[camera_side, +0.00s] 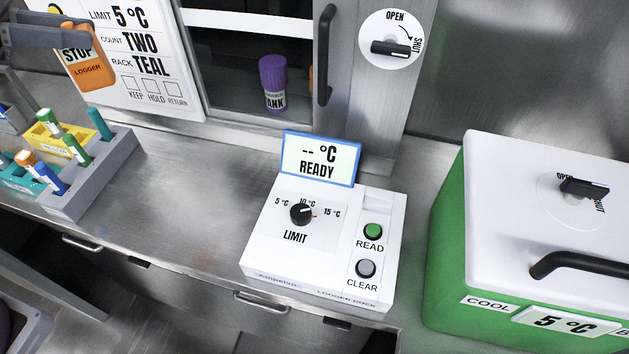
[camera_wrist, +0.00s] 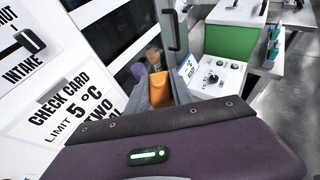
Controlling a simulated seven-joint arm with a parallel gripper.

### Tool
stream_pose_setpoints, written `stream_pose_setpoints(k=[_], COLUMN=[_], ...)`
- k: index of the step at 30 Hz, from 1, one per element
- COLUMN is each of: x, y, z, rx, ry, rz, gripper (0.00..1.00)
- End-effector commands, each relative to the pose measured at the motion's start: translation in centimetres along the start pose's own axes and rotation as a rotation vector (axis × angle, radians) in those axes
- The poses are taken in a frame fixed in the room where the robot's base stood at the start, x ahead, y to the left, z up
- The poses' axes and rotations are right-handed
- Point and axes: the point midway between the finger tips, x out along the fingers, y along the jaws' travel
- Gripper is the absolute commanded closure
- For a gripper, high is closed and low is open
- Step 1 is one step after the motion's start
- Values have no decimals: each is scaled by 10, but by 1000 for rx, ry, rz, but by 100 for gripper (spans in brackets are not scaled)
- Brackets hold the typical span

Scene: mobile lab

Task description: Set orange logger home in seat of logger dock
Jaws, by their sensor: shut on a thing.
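The orange logger (camera_side: 92,72) hangs at the upper left of the side view, in front of the check card. It is tilted, with a STOP label and the word LOGGER. My gripper (camera_side: 82,36) is shut on its upper part; the fingers hide some of it. In the wrist view the logger (camera_wrist: 160,89) shows as an orange block near the middle. The white logger dock (camera_side: 262,250) stands on the bench, well right of and below the logger. Its screen reads "-- °C READY". A pale recess (camera_side: 377,199) lies above its READ button. The dock (camera_wrist: 225,78) is also in the wrist view.
A grey rack (camera_side: 98,172) with several coloured tubes stands at the left. A green cool box (camera_side: 447,230) stands right of the dock. Behind are a glass hatch with a dark handle (camera_side: 324,55) and a purple bottle (camera_side: 272,82). The bench between rack and dock is clear.

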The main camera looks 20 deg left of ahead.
Motion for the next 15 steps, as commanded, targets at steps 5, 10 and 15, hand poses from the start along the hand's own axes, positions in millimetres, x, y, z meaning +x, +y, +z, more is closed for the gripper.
stream_pose_setpoints(k=[5,10,15], x=[22,61,119], y=[2,2,-8], z=[17,32,55], rx=[23,57,99], ry=[-1,-1,-1], rz=[-60,-139,-241], gripper=[100,100,100])
